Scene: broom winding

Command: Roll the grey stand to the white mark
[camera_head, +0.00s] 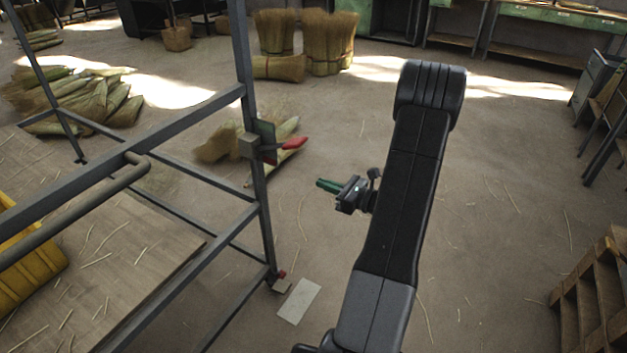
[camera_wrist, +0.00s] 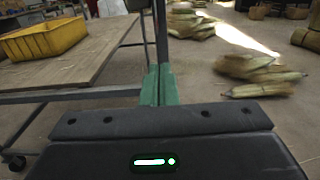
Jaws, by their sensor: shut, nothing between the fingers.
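The grey stand (camera_head: 196,110) is a metal frame on the left, with a push bar (camera_head: 75,212), a board shelf and a corner post carrying a red lever (camera_head: 293,143). In the wrist view its frame (camera_wrist: 90,94) crosses the left side. The white mark (camera_head: 298,301) is a pale rectangle on the floor, just right of the corner post's foot. My gripper (camera_head: 321,185) is shut and empty, right of the post with a visible gap. In the wrist view its green fingers (camera_wrist: 159,85) are together, with the post rising behind them.
A yellow crate (camera_wrist: 44,38) sits on the stand's board. Broom bundles lie on the floor behind it (camera_head: 80,98), and more stand at the back (camera_head: 305,40). The floor right of my arm is mostly clear.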

